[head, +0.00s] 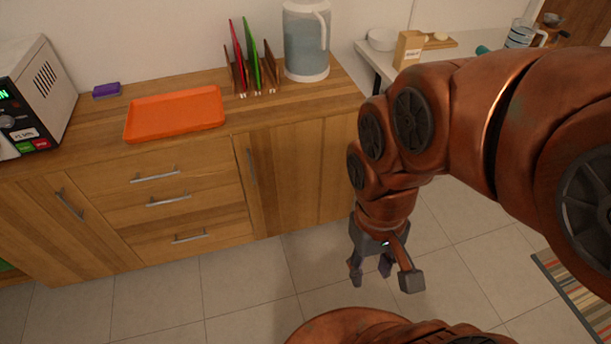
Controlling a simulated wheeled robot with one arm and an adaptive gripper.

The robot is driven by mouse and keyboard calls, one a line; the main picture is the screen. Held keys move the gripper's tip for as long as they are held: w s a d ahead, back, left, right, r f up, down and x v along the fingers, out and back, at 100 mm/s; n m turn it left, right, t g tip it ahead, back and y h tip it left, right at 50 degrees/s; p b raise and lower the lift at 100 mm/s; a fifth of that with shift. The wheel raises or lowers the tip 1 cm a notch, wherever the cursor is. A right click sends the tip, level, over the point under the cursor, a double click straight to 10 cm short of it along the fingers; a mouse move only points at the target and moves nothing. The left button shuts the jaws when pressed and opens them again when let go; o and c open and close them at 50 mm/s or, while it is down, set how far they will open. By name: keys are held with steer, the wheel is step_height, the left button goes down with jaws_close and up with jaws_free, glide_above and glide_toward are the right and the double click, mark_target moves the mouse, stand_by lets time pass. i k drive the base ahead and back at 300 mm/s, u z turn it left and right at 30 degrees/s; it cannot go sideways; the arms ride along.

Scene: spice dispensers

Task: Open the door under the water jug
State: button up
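The water jug (307,42) is a clear, bluish jug with a white lid, base and handle. It stands at the right end of the wooden counter. Below it, to the left, is a wooden cabinet door (283,180) with a vertical metal handle (250,166) near its left edge. My gripper (384,276) hangs over the floor to the right of and in front of the door. It points downward, its fingers are spread apart, and it is empty.
Three drawers (165,203) sit left of the door, and another door (62,220) is further left. An orange tray (175,114), a rack with coloured boards (252,75) and a microwave (36,96) stand on the counter. Tiled floor (250,285) lies clear before the cabinets.

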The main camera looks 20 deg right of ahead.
mark_target(295, 176)
steer(key=z, duration=0.05)
steer(key=k, duration=1.15)
steer(key=u, duration=0.85)
steer(key=i, duration=1.05)
steer(key=z, duration=0.05)
